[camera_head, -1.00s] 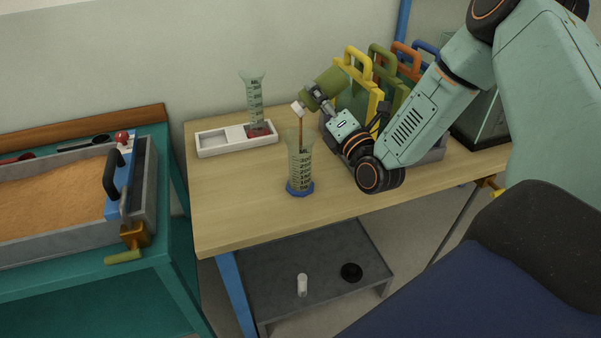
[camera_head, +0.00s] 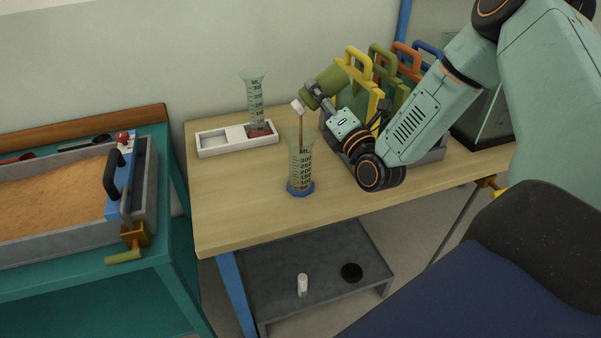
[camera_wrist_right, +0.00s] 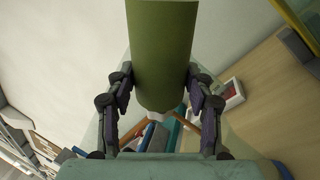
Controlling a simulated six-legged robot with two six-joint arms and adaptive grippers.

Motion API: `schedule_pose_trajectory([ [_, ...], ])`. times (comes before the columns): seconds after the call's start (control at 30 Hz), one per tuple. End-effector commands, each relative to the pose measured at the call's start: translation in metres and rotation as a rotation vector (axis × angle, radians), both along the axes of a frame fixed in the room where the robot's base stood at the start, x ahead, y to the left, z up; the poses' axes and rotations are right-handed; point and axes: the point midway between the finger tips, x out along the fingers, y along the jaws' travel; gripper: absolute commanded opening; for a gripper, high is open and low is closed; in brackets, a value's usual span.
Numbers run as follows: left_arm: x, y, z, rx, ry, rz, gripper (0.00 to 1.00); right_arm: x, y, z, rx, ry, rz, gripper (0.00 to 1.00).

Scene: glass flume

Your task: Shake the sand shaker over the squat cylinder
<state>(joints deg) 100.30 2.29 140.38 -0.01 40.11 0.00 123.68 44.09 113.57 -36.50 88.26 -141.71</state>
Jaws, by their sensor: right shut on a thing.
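The sand shaker (camera_head: 323,81) is a green cylinder with a white cap (camera_head: 298,105). It is tilted cap-down to the left. My right gripper (camera_head: 314,96) is shut on it; the wrist view shows my two fingers (camera_wrist_right: 160,92) either side of the green body (camera_wrist_right: 160,45). The squat cylinder (camera_head: 301,170), a clear graduated vessel with a blue foot, stands upright on the table below the cap. A thin brown stream runs from the cap down into its mouth. How much sand is inside is hard to tell. My left gripper is not in view.
A taller graduated cylinder (camera_head: 255,100) with a red foot stands at the white tray (camera_head: 217,143) behind. Colourful handled panels (camera_head: 357,62) stand at right behind my arm. A sand box (camera_head: 50,248) is on the teal table at left. The wooden tabletop's front left is clear.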

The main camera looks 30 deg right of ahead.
Motion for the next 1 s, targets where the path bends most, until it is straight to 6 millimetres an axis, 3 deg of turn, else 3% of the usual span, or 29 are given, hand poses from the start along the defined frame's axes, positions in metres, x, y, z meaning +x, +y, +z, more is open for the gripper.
schedule_pose_trajectory([
  [0.03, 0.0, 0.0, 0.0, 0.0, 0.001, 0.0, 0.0, 0.0, 0.001, -0.007, -0.005, -0.001, 0.002, 0.16],
  [0.47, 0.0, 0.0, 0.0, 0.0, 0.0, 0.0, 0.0, 0.0, 0.0, -0.004, 0.0, -0.006, 0.0, 0.16],
  [0.6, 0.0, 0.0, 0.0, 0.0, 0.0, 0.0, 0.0, 0.0, -0.001, 0.029, 0.004, -0.013, -0.003, 0.16],
  [0.63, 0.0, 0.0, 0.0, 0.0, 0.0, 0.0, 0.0, 0.0, 0.0, 0.026, 0.001, -0.006, 0.0, 0.16],
  [0.73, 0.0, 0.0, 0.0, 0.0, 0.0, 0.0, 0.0, 0.0, 0.001, -0.005, -0.007, 0.005, 0.004, 0.16],
  [1.0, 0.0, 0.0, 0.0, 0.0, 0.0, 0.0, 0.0, 0.0, 0.0, -0.004, -0.001, -0.006, 0.0, 0.16],
])
